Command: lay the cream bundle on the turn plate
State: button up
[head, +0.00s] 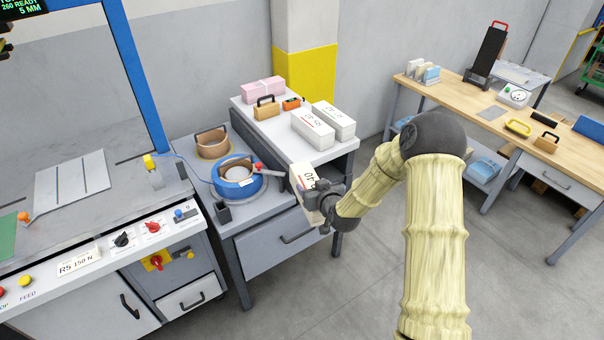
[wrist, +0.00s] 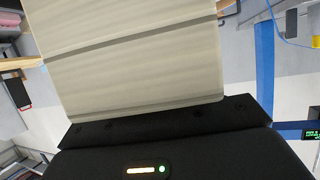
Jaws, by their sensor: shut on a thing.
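My gripper (head: 327,205) is shut on the cream bundle (head: 303,182), a block with dark printed figures on its face. It holds the bundle tilted, in front of the grey-white side table. In the wrist view the bundle (wrist: 130,55) fills the upper middle, with two darker bands across it, against the black gripper body; the fingertips are hidden. A flat grey plate with parallel lines (head: 72,184) lies on the machine bed at the left, bare and well away from my gripper. I cannot tell for sure that it is the turn plate.
A blue reel (head: 238,187) and a brown roll (head: 212,149) stand left of my gripper. Two white bundles (head: 313,132), a pink package (head: 264,90) and a tan block (head: 266,112) lie on the side table. A blue upright post (head: 137,75) rises beside the machine bed.

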jog(key=s+d+f+m+h+p, duration=0.1)
jog(key=s+d+f+m+h, duration=0.1)
jog(key=s+d+f, duration=0.2)
jog(key=s+d+f+m+t+h+p, duration=0.1)
jog(key=s+d+f, duration=0.3)
jog(key=d+f, duration=0.4)
notch_tip(320, 180, down, 3)
jog(key=shift+s+r+m+h+p, duration=0.1)
jog(key=shift+s+m+h+p, duration=0.4)
jog(key=shift+h, duration=0.4)
jog(key=shift+w+d, duration=0.1)
jog(key=shift+d, duration=0.05)
